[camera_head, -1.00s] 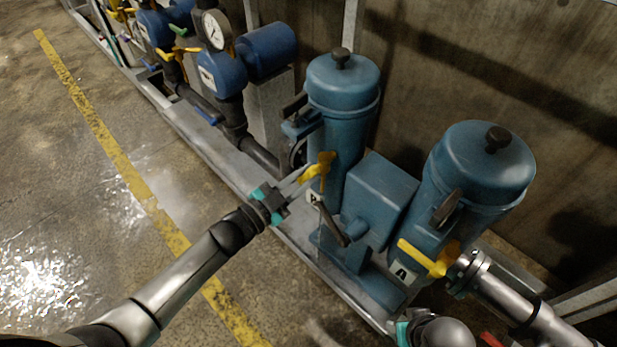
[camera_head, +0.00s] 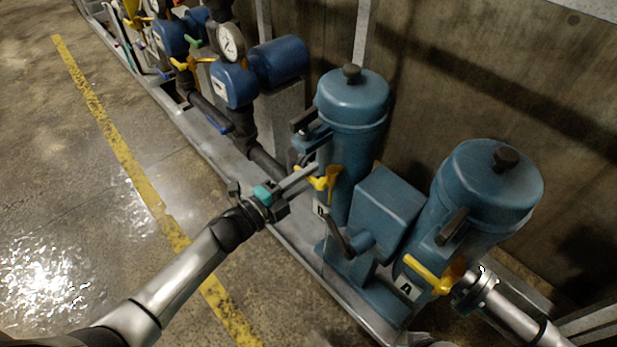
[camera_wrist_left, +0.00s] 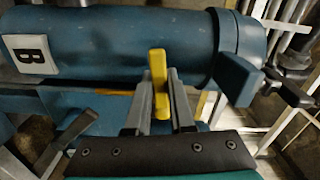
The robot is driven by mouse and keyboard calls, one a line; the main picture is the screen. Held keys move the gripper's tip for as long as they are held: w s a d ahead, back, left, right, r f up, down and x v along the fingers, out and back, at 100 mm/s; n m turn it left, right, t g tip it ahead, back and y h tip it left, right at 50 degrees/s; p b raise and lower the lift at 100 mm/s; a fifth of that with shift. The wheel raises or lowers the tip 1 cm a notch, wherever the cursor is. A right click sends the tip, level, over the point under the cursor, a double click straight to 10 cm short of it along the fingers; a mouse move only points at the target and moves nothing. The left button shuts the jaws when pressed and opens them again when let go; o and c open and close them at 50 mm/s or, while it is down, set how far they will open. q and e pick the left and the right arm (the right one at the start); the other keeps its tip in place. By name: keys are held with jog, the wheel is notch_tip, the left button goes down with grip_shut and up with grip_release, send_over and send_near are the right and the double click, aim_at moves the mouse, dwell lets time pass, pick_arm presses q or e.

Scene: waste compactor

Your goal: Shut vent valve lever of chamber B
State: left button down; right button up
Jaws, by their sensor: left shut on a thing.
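Chamber B is the blue upright cylinder (camera_head: 352,105) with a white B plate, which also shows in the left wrist view (camera_wrist_left: 30,54). Its yellow vent valve lever (camera_head: 328,184) sits on the near side of the cylinder. My left gripper (camera_head: 314,168) reaches in from the left and is shut on this lever. In the left wrist view the yellow lever (camera_wrist_left: 159,82) stands between the two grey fingers (camera_wrist_left: 160,95). The fingers partly hide the valve behind it.
Chamber A, a similar blue cylinder (camera_head: 487,185), stands to the right with its own yellow lever (camera_head: 428,272). A blue box (camera_head: 390,205) and a dark handle (camera_head: 340,238) sit between the chambers. Gauge and pipework (camera_head: 231,42) stand behind left. The floor at left is clear.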

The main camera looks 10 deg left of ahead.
pick_arm(q)
jog(key=shift+r+m, duration=0.25)
jog(key=shift+m, duration=0.55)
jog(key=c, duration=0.8)
grip_release()
jog(key=shift+r, duration=0.1)
jog(key=p+v, duration=0.3)
jog(key=v, duration=1.2)
jog(key=shift+s+a, duration=0.15)
pick_arm(e)
jog(key=s+d+f, duration=0.1)
jog(key=s+f, duration=0.2)
jog(key=f, duration=0.3)
jog(key=shift+d+g, duration=0.3)
jog(key=shift+d, duration=0.1)
jog(key=shift+s, duration=0.1)
